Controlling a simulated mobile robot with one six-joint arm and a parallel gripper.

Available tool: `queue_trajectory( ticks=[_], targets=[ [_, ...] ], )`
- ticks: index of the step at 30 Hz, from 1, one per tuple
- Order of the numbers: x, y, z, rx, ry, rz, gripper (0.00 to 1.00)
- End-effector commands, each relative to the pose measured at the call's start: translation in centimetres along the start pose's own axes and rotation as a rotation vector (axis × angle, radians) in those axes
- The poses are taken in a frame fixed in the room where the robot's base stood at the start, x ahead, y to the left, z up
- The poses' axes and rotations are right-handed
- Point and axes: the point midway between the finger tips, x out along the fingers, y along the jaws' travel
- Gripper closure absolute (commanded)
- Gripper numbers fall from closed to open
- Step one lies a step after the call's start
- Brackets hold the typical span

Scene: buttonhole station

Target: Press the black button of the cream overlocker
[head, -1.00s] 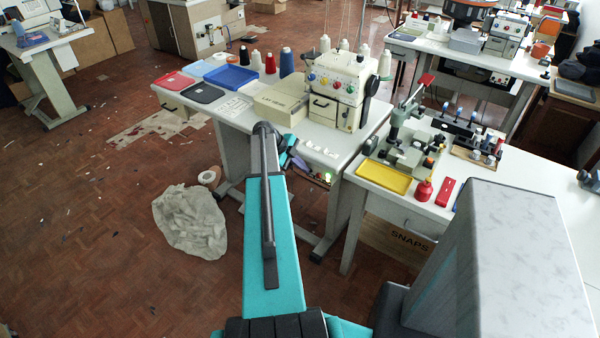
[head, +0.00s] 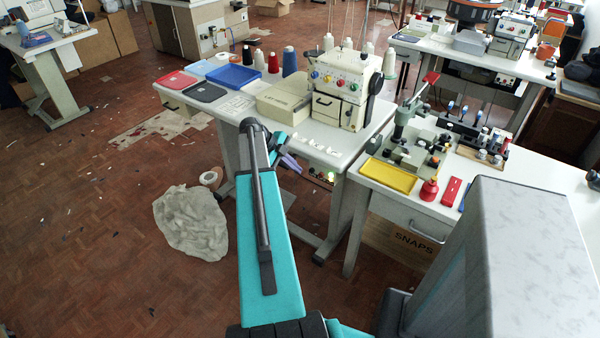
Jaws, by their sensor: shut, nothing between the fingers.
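The cream overlocker (head: 340,88) stands at the right end of the white table, with coloured dials on its upper front. I cannot pick out its black button with certainty. A small panel with a green-white light (head: 330,178) sits under the table's front edge, below the overlocker, and its details are too small to tell. My gripper (head: 290,163) shows as a small purple part just past my teal arm, in front of the table's front edge and left of the panel. It is shut and empty, apart from the overlocker. My own arm partly hides the wrist.
A cream box (head: 284,101), a blue tray (head: 233,77) and thread cones stand on the white table (head: 225,112). Small white pieces lie near its front edge. A second table at right bears a yellow tray (head: 388,177) and a green press. A crumpled bag (head: 190,222) lies on the floor.

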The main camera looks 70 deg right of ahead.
Motion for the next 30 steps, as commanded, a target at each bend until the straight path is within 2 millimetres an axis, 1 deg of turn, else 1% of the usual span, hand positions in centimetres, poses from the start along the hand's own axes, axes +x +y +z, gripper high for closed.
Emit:
queue_trajectory(
  ticks=[9,15,21,30],
  targets=[
    [-4.3,0.1,0.1,0.000,-0.003,-0.001,1.00],
    [-6.2,0.1,0.1,-0.001,-0.002,0.000,1.00],
    [-6.9,0.2,0.1,-0.002,-0.001,0.001,1.00],
    [-7.0,0.2,0.1,-0.002,-0.001,0.001,1.00]
  ],
)
